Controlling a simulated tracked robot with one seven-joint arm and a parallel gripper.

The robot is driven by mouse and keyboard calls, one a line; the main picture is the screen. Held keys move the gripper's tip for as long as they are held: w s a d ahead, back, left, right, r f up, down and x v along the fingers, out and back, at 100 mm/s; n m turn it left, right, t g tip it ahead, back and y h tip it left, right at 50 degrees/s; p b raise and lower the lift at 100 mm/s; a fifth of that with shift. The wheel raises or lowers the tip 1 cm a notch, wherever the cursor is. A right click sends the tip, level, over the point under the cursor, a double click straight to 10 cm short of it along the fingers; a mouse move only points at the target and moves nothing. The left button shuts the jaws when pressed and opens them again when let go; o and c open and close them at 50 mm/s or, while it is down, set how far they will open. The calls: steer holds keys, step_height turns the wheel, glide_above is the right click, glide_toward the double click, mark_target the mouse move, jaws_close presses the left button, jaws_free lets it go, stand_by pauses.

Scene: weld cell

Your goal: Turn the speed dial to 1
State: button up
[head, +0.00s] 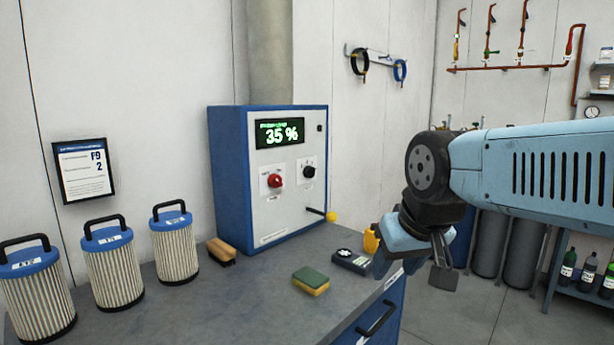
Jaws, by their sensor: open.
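A blue and white control box (262,215) stands at the back of the bench, with a lit display (280,133) reading "35 %". On its front face a black dial (308,170) sits on a small plate right of a red knob (275,181). The dial is likely the speed dial, but its markings are too small to read. My gripper (412,272) is open and empty, right of the box and apart from it, near the bench's right edge. It points downward. No gripper part covers the dial.
A lever with a yellow ball (331,216) sticks out low on the box. A brush (222,251), a sponge (311,280) and a dark meter (351,261) lie on the bench (230,305). Three filter cartridges (112,265) stand at left. The space before the dial is clear.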

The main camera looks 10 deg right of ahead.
steer(key=shift+o, duration=0.7)
steer(key=shift+w+a+r, duration=0.1)
steer(key=shift+w+a, duration=0.05)
steer(key=shift+w, duration=0.1)
steer(key=o, duration=0.3)
steer(key=w+a+r+m+g+y, duration=0.1)
steer(key=w+a+m+y, duration=0.3)
steer(key=w, duration=0.8)
steer(key=shift+a+r+m, duration=0.25)
steer(key=shift+a+m, duration=0.55)
steer(key=shift+m, duration=0.4)
steer(key=m+t+y, duration=0.7)
steer(key=m+t, duration=0.3)
steer(key=m, duration=1.2)
glide_toward(313, 174)
steer(key=x, duration=0.9)
steer(key=shift+w+a+f, duration=0.1)
steer(key=shift+w, duration=0.3)
steer(key=shift+c, duration=0.3)
